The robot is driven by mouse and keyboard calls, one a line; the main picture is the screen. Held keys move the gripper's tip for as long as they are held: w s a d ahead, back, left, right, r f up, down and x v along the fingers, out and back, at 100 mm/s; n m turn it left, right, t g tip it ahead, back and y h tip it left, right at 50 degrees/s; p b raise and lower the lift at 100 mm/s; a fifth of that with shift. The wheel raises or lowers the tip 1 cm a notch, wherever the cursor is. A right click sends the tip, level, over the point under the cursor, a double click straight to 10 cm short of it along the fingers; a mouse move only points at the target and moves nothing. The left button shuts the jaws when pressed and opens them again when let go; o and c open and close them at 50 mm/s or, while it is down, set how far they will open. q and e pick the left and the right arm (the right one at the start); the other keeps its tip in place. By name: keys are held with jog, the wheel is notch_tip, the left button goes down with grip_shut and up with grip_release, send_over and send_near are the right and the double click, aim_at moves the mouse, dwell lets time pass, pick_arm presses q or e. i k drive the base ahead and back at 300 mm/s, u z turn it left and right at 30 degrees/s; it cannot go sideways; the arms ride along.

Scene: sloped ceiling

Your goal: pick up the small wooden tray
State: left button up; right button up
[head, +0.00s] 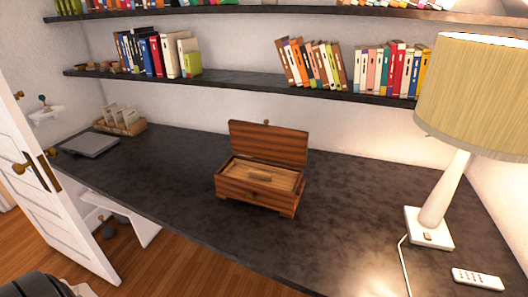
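A striped brown wooden box (252,195) with its lid standing open sits near the middle of the dark desk. Inside it lies a lighter, small wooden tray (280,181) with a raised bar-like handle across its middle. The tray's sides are hidden by the box walls, and its top lies close to the box rim. Neither of my grippers can be made out in the head view.
The dark desk (180,183) is clear around the box. A lamp (443,200) and a remote (477,279) are at the right. A laptop (90,144) and a wooden organizer (135,131) are at the back left. Shelves with books hang above. A white door (60,215) stands at left.

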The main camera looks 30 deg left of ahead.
aim_at(285, 180)
jog(key=z, duration=0.9)
jog(key=i, duration=0.9)
jog(key=u, duration=1.5)
